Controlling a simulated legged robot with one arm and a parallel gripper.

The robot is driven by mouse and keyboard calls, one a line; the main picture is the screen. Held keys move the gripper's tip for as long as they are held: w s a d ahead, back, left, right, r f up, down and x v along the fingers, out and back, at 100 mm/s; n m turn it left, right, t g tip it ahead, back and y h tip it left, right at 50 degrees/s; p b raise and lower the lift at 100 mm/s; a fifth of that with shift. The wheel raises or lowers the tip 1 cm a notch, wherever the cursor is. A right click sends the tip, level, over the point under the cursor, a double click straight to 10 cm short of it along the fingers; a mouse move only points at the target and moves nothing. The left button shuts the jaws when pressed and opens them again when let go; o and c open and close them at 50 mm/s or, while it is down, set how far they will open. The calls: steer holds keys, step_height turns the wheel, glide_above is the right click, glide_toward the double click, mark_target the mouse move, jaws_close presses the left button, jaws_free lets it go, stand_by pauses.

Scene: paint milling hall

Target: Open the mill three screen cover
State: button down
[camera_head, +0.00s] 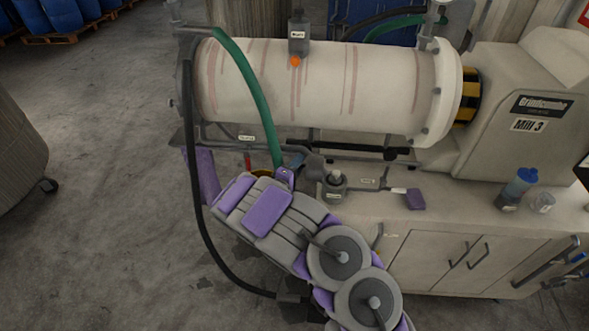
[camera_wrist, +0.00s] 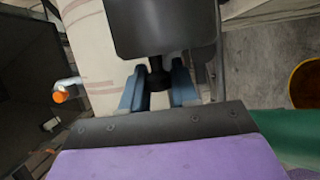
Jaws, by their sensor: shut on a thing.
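Mill 3 is a pale horizontal cylinder (camera_head: 325,85) with reddish streaks, joined at right to a housing (camera_head: 530,105) labelled "Mill 3". My gripper (camera_wrist: 157,90) is below the cylinder's left half in the head view, by its underside. In the wrist view its two blue fingers are closed around a black neck or knob (camera_wrist: 156,72). A dark grey block (camera_wrist: 165,28) sits just beyond that knob and hides what lies behind. The pale drum also shows in the wrist view. I cannot make out which part is the screen cover or whether it is open.
A green hose (camera_head: 245,85) and a black hose (camera_head: 195,160) hang close to my arm. The bench (camera_head: 460,215) carries a small jar (camera_head: 333,186), a purple-ended brush (camera_head: 415,199) and a blue-capped bottle (camera_head: 519,186). A yellow-rimmed bucket (camera_wrist: 306,84) is at right in the wrist view.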

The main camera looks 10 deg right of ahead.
steer(key=shift+s+d+r+m+b, duration=0.15)
steer(key=shift+d+r+m+b, duration=0.4)
steer(key=shift+m, duration=0.15)
steer(key=c, duration=0.9)
jaws_free()
steer(key=shift+d, duration=0.15)
steer(key=shift+s+a, duration=0.35)
steer(key=shift+a, duration=0.2)
steer(key=shift+r+p+v, duration=0.15)
steer(key=shift+p+v, duration=0.65)
steer(key=shift+v, duration=3.25)
steer(key=shift+r+p+v, duration=0.1)
steer(key=shift+p+v, duration=0.7)
steer(key=shift+v, duration=3.2)
